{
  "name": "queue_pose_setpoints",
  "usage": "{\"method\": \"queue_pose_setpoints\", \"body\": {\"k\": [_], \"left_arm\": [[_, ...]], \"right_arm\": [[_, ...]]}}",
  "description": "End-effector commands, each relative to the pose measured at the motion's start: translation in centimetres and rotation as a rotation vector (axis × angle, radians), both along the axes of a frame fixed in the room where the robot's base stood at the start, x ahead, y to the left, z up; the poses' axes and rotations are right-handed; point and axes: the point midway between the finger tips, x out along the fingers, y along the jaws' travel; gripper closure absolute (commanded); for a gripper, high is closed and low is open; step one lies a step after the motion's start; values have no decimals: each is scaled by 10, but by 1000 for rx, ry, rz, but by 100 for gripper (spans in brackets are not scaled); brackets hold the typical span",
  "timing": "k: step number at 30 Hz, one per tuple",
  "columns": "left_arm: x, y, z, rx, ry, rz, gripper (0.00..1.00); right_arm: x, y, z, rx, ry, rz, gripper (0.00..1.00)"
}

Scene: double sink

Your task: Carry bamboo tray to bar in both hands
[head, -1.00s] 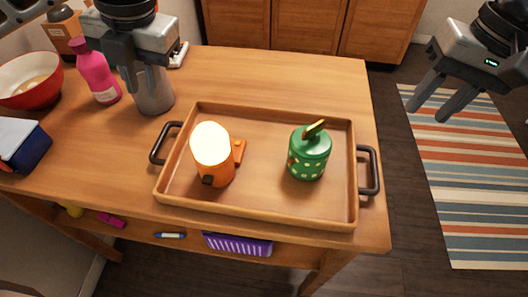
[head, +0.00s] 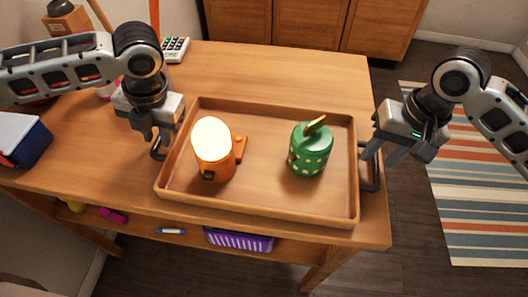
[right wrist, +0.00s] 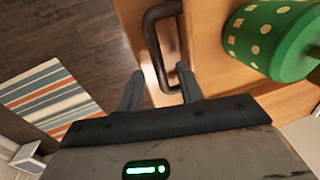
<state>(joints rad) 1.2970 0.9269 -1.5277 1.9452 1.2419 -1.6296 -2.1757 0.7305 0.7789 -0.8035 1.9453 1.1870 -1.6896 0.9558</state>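The bamboo tray (head: 262,207) lies flat on the wooden table, with a dark handle at each end. An orange mug-like item with a bright top (head: 213,152) and a green dotted canister (head: 310,152) stand upright in it. My left gripper (head: 155,138) is at the left handle (head: 158,150), pointing down; its fingers are partly hidden and I cannot tell their opening. My right gripper (head: 375,152) is at the right handle (head: 371,175). In the right wrist view its fingers (right wrist: 158,92) are apart, with the handle (right wrist: 152,45) in front of and between them.
The wooden table (head: 260,75) is clear behind the tray. A blue box (head: 25,142) and a calculator-like item (head: 175,49) lie at the left. A purple basket (head: 238,239) sits on the shelf below. A striped rug (head: 465,190) lies on the floor at right.

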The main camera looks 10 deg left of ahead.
Motion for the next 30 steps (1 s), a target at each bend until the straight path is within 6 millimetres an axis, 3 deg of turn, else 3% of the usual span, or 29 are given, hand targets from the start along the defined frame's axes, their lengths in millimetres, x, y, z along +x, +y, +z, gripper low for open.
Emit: {"method": "queue_pose_setpoints", "body": {"k": [6,14,17,18,19,30], "left_arm": [[0,3,-13,0,0,1,77],[0,3,-13,0,0,1,77],[0,3,-13,0,-1,1,99],[0,3,-13,0,0,1,100],[0,3,-13,0,-1,1,100],[1,3,-10,0,-3,0,100]], "right_arm": [[0,3,-13,1,0,0,63],[0,3,-13,1,0,1,63],[0,3,-13,1,0,1,85],[0,3,-13,1,0,1,96],[0,3,-13,1,0,1,100],[0,3,-10,2,-2,1,100]]}}
